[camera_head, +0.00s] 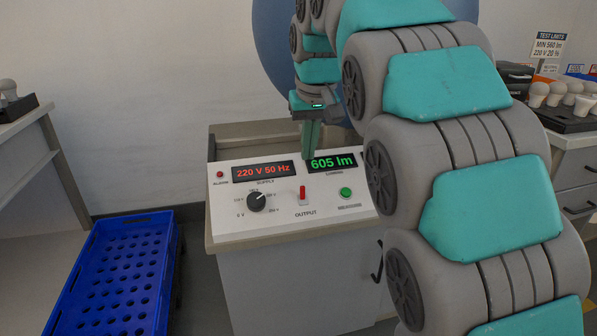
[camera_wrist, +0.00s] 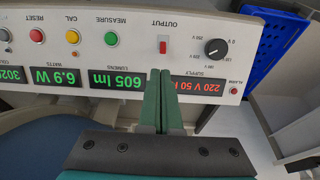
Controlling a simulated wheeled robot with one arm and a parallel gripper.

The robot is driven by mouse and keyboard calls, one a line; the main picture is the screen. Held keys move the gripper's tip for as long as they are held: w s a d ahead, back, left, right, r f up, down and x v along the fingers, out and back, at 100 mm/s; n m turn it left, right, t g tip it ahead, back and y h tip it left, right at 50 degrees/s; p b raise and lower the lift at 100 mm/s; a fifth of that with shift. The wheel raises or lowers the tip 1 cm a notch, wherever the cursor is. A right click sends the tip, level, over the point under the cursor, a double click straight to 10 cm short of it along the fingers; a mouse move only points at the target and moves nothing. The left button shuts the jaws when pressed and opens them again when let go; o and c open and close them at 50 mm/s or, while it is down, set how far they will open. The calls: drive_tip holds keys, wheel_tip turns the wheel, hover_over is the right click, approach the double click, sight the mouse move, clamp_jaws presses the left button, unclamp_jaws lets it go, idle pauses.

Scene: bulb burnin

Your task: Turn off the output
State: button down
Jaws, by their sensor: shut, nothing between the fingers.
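The OUTPUT switch is a red lever (camera_head: 302,192) on the white sloping control panel (camera_head: 229,231), and it also shows in the wrist view (camera_wrist: 162,47). Its lever sits toward the displays, the upper end of its plate. The supply display (camera_head: 263,172) reads 220 V 50 Hz and the lumens display (camera_head: 332,163) reads 605 lm. My gripper (camera_head: 310,152), with green fingers, is shut and empty. It is over the display row, between the two displays, apart from the switch. In the wrist view the fingertips (camera_wrist: 159,73) point toward the switch, and the panel appears upside down.
A black supply knob (camera_head: 257,201) is left of the switch and a green MEASURE button (camera_head: 345,193) right of it. Yellow CAL (camera_wrist: 72,37) and red RESET (camera_wrist: 37,35) buttons lie farther along. A blue crate (camera_head: 117,275) stands left; bulbs (camera_head: 556,92) stand right.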

sight(303, 193)
drive_tip(key=shift+w+a+r, duration=0.25)
drive_tip(key=shift+w+a, duration=0.15)
drive_tip(key=shift+w, duration=0.05)
drive_tip(key=shift+f, duration=0.15)
drive_tip(key=x, duration=0.9)
drive_tip(key=shift+w+a+f+p, duration=0.1)
drive_tip(key=shift+w+f+p, duration=0.1)
drive_tip(key=shift+f+p, duration=0.15)
drive_tip(key=shift+s+t+y+b, duration=0.35)
drive_tip(key=shift+t+b, duration=0.55)
drive_tip(key=shift+b, duration=0.45)
